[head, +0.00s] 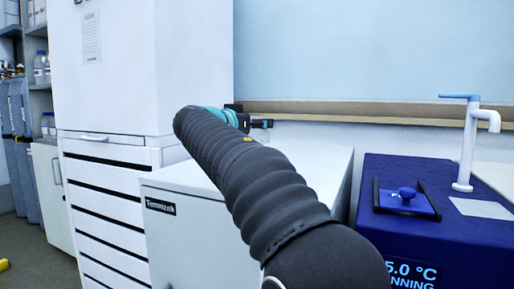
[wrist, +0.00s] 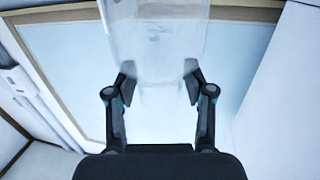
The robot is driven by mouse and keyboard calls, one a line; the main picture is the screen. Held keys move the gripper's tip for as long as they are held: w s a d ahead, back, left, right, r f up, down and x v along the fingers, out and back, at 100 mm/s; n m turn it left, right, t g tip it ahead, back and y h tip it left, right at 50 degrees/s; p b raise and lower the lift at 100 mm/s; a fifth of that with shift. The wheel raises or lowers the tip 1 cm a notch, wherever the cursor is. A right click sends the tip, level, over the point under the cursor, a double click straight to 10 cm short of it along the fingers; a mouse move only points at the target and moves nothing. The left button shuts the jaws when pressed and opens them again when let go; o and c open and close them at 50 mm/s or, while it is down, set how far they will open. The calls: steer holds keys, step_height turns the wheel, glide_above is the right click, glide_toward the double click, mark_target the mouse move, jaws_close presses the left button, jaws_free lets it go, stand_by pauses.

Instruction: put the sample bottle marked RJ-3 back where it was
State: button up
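A clear, see-through bottle (wrist: 155,45) fills the top middle of the wrist view. Its narrower end lies between the two fingertips of my gripper (wrist: 160,84), which look closed on it from both sides. No marking can be read on it, so I cannot tell whether it is RJ-3. In the head view my gripper (head: 256,122) is small and partly hidden behind my arm, above the white Temnizek cabinet and in front of the wall. A pale bit of the bottle (head: 262,134) shows just below it.
The white cabinet marked Temnizek (head: 160,185) has a bare top beneath my arm. A tall white unit (head: 150,70) stands to its left. A dark blue bath (head: 360,210) with a white tap (head: 467,145) stands to the right. A wooden rail (head: 370,112) runs along the wall.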

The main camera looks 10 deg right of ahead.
jaws_close()
